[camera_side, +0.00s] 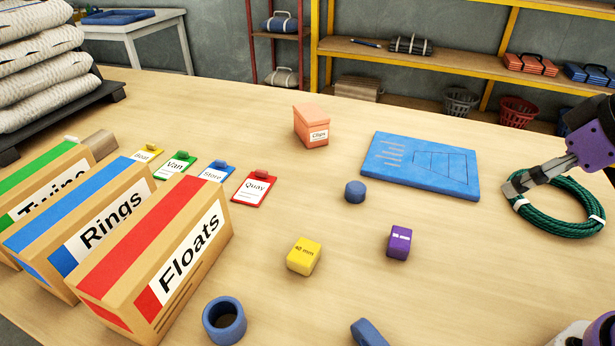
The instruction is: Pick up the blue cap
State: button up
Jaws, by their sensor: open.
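A small blue round block (355,191), which looks like the blue cap, stands on the wooden table near the middle, just in front of the blue board's left corner. My gripper (515,186) is at the right edge, over or beside the green rope coil, its fingers pointing left. It is open with nothing seen between the fingers, and is well to the right of the cap. Nothing covers the cap.
A blue board (460,182) lies behind the cap; a peach Clips box (311,126) stands further back. A yellow block (304,256), purple block (399,242), blue ring (224,320) and blue piece (368,333) lie in front. Cartons (160,262) stand left. Green rope (560,212) lies right.

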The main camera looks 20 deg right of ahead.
jog(key=m+y, duration=0.8)
jog(key=m, duration=0.9)
send_near(366, 191)
jog(key=s, duration=0.1)
jog(key=s+a, duration=0.1)
jog(key=s, duration=0.1)
jog(key=s+r, duration=0.1)
jog(key=s, duration=0.1)
jog(key=shift+s+a, duration=0.25)
jog(key=shift+a, duration=0.15)
jog(key=m+t, duration=0.1)
jog(key=m, duration=0.1)
jog(key=w+d+f+m+t+y, duration=0.1)
jog(key=m, duration=0.2)
jog(key=w+f+m+t, duration=0.1)
jog(key=m, duration=0.2)
jog(key=shift+w+d+f+y, duration=0.2)
jog(key=shift+d+y, duration=0.1)
jog(key=shift+w+d+f+m+t, duration=0.15)
jog(key=shift+m+t, duration=0.25)
jog(key=shift+m, duration=0.3)
jog(key=x, duration=0.5)
jog(key=shift+w, duration=0.1)
jog(key=x, duration=0.5)
jog(key=shift+f, duration=0.2)
jog(key=c, duration=1.1)
